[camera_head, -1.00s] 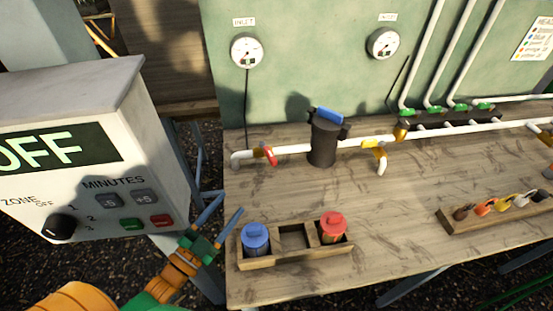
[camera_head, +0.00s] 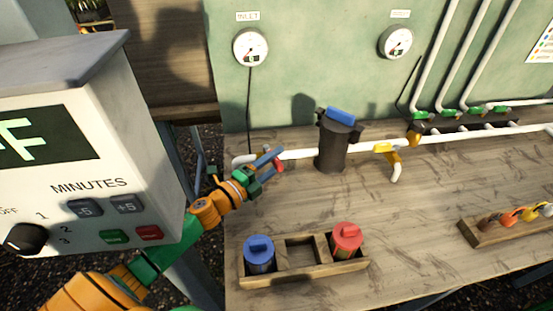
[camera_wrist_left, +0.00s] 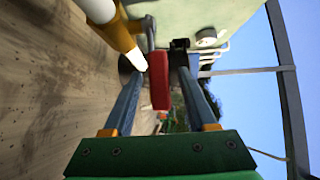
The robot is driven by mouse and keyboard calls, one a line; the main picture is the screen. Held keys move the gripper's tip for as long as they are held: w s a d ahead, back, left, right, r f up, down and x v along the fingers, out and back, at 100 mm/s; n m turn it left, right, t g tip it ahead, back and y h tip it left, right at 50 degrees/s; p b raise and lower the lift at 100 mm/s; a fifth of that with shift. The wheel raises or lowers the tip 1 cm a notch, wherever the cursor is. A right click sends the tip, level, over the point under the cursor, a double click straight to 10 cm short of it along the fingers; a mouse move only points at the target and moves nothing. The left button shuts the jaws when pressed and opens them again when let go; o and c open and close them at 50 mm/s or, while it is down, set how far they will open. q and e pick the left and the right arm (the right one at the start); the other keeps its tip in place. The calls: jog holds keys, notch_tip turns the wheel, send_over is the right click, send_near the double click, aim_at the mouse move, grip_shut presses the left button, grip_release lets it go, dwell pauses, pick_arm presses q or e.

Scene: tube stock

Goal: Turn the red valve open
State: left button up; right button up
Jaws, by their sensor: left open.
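The red valve (camera_head: 279,163) sits on the white pipe at the left of the bench, left of the black filter housing. My left gripper (camera_head: 272,160) is at the valve and covers part of it in the head view. In the left wrist view the red valve handle (camera_wrist_left: 159,82) lies between the two blue fingers of my open left gripper (camera_wrist_left: 160,85), with gaps to both sides. Whether a finger touches it I cannot tell. My right gripper is not in view.
The black housing (camera_head: 332,145) with a blue top stands close right of the valve. A wooden tray (camera_head: 310,271) holds a blue and a red cartridge in front. The grey control box (camera_head: 150,150) stands left of my arm.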

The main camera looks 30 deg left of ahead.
pick_arm(q)
jog(key=shift+w, duration=0.3)
jog(key=shift+s, duration=0.1)
grip_shut()
dwell(1.1)
